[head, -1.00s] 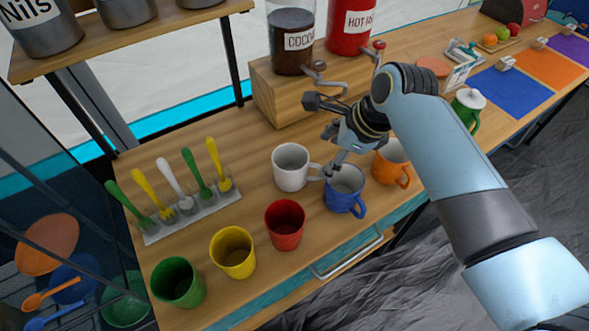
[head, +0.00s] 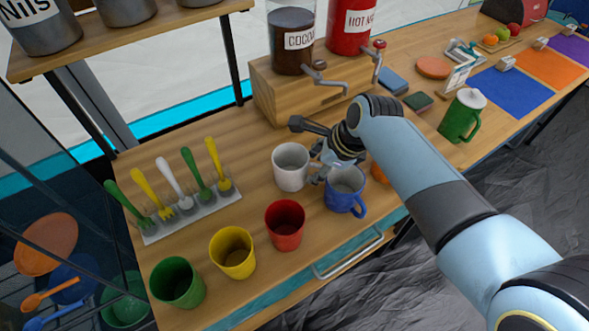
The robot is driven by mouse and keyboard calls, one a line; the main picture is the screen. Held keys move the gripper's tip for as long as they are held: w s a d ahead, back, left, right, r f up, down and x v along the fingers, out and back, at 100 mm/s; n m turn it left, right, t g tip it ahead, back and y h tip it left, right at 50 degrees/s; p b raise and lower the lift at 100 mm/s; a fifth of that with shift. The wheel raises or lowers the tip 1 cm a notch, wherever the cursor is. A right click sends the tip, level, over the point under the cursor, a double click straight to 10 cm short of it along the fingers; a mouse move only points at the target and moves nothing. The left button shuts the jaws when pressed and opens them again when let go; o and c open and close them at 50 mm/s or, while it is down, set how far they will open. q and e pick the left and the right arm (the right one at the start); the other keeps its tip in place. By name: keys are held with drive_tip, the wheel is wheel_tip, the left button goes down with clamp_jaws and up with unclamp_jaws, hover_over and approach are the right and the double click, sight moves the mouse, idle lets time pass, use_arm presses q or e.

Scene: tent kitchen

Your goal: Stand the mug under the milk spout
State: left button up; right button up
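The dispenser with the red container labelled "HOT M…" (head: 353,22) stands at the back. Its spout and red-knobbed lever (head: 377,58) show on the wooden block's front. A white mug (head: 290,170) stands upright on the counter, its handle side toward my gripper. A blue mug (head: 345,190) stands to its right. An orange mug (head: 379,172) is mostly hidden behind my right arm. My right gripper (head: 320,170) is low between the white and blue mugs, at the white mug's handle. Whether its fingers grip the handle cannot be made out. My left gripper is out of view.
Red (head: 285,224), yellow (head: 233,252) and green (head: 178,282) cups line the front edge. A spoon rack (head: 192,216) stands at left. A cocoa container (head: 292,40) sits beside the red one.

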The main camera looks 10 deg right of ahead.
clamp_jaws()
idle(0.4)
